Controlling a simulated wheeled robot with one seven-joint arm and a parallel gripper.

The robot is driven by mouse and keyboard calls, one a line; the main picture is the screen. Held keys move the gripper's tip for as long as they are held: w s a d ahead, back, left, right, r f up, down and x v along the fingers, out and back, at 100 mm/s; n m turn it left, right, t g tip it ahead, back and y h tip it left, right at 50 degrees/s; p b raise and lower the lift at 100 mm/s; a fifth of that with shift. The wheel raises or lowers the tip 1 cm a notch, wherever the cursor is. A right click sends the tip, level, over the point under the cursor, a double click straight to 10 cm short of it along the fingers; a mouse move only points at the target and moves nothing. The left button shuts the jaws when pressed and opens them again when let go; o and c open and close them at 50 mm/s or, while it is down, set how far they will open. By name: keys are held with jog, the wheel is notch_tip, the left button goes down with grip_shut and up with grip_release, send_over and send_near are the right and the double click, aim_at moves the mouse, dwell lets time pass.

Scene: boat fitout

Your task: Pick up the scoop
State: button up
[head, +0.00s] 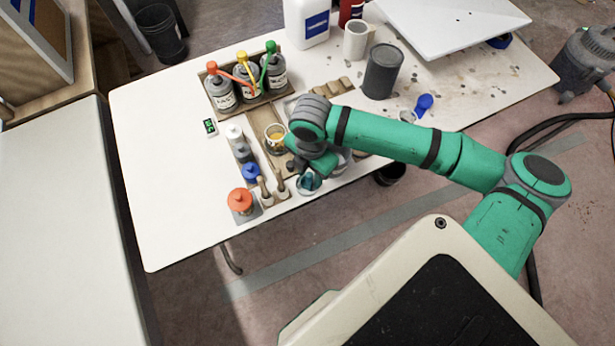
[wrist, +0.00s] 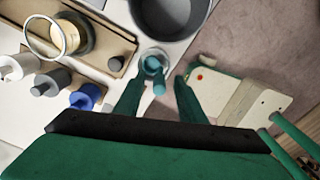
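A small teal piece in a clear round cup, which I take to be the scoop (wrist: 153,66), stands at the table's front edge. It also shows in the head view (head: 308,182), just below my gripper (head: 319,166). In the wrist view my gripper (wrist: 158,84) is open, one finger on each side of the teal handle. The gap between the fingers looks empty apart from this handle. I cannot tell whether either finger touches it. In the head view my wrist hides most of the fingers.
A dark grey bowl (wrist: 170,12) stands close beyond the cup. A wooden rack with capped bottles (head: 248,88), a jar (head: 276,138) and an orange-topped bottle (head: 240,201) lie to the left. A blue tool (head: 424,104) lies right of a grey canister (head: 382,72).

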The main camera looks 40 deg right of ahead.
jog(key=shift+w, duration=0.1)
grip_shut()
jog(key=shift+w+r, duration=0.1)
jog(key=shift+w, duration=0.05)
jog(key=shift+a+r, duration=0.15)
jog(key=shift+r, duration=0.4)
jog(key=s+d+r, duration=0.5)
jog(key=s+r, duration=0.6)
jog(key=s, duration=0.2)
jog(key=shift+s+r, duration=0.25)
jog(key=shift+r, duration=0.1)
